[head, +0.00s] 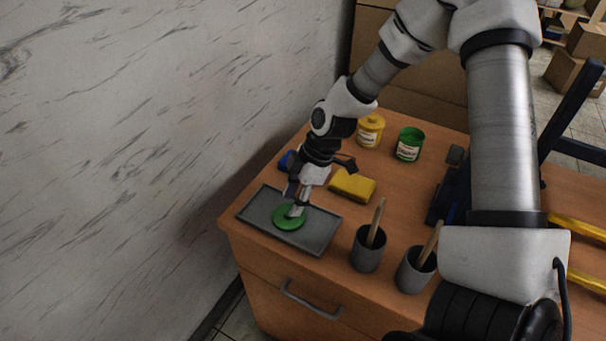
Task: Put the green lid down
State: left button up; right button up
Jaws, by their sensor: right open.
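The round green lid (288,217) lies flat on the dark grey tray (318,238) near the left end of the wooden cabinet top. My right gripper (297,210) points down at the lid from above, its fingertips at the lid's middle. It is open. A green paint jar (409,145) without a lid stands farther back, to the right of the gripper. My left gripper is not in view.
A yellow jar (370,131) stands beside the green jar. A yellow sponge (352,186) lies behind the tray. Two grey cups (367,252) (414,272) with wooden handles stand at the front right. A marbled wall (150,150) rises on the left.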

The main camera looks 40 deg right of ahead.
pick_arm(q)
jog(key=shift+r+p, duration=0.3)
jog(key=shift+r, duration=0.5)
pick_arm(e)
jog(key=v, duration=0.9)
jog(key=shift+r, duration=0.35)
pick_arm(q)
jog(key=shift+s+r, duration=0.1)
pick_arm(e)
jog(key=shift+s+d, duration=0.15)
